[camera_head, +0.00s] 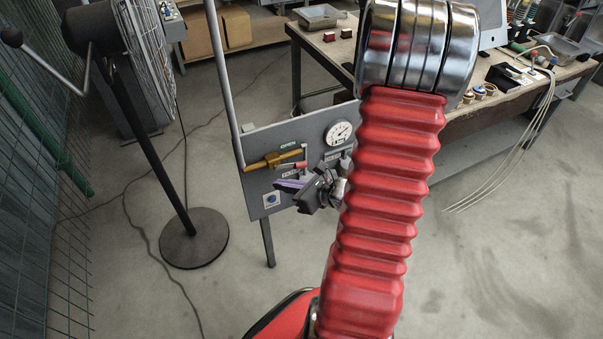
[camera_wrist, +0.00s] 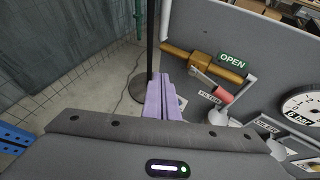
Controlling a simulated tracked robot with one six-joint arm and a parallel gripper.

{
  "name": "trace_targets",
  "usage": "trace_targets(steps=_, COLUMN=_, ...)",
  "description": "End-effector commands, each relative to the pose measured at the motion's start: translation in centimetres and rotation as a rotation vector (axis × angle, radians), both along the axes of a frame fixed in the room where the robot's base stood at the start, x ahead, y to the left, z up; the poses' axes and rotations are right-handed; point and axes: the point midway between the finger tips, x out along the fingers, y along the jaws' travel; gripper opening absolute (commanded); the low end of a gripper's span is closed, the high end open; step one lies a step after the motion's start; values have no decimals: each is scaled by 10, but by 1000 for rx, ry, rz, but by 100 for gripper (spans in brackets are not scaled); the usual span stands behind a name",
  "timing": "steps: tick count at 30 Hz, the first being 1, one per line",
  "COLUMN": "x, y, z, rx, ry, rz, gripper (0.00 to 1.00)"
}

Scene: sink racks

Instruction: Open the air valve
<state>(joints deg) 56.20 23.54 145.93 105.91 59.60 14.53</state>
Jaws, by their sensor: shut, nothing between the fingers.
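The air valve is a brass body and pipe (camera_head: 272,160) on an upright grey panel (camera_head: 257,192), below a green OPEN label (camera_head: 289,146). It also shows in the wrist view (camera_wrist: 202,64). Its grey lever ends in a red grip (camera_wrist: 223,96), angled down and to the right from the brass body in the wrist view. My gripper (camera_head: 281,184) is shut and empty, its purple fingers together in front of the panel. In the wrist view the fingertips (camera_wrist: 159,77) lie left of the red grip, apart from it in the picture. Contact depth is hard to judge.
A round gauge (camera_head: 339,132) and small fittings sit right of the valve. A grey pipe (camera_head: 221,75) rises at the panel's left. A fan on a round base (camera_head: 194,240) stands left. A workbench (camera_head: 490,105) stands behind. My red arm hides part of the panel's right side.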

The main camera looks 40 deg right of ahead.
Motion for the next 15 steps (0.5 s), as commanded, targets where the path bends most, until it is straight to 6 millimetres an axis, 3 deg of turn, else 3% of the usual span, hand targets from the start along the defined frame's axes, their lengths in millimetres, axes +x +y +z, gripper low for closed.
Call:
trace_targets(steps=3, x=-19, y=-40, z=-29, rx=102, ry=25, rz=-204, gripper=0)
trace_targets(steps=6, x=-34, y=-65, z=-48, rx=164, ry=40, rz=-340, gripper=0)
trace_targets(steps=10, x=-48, y=-84, z=-62, rx=208, ry=49, rz=-445, gripper=0)
trace_targets(steps=15, x=-51, y=-88, z=-66, rx=220, ry=51, rz=-474, gripper=0)
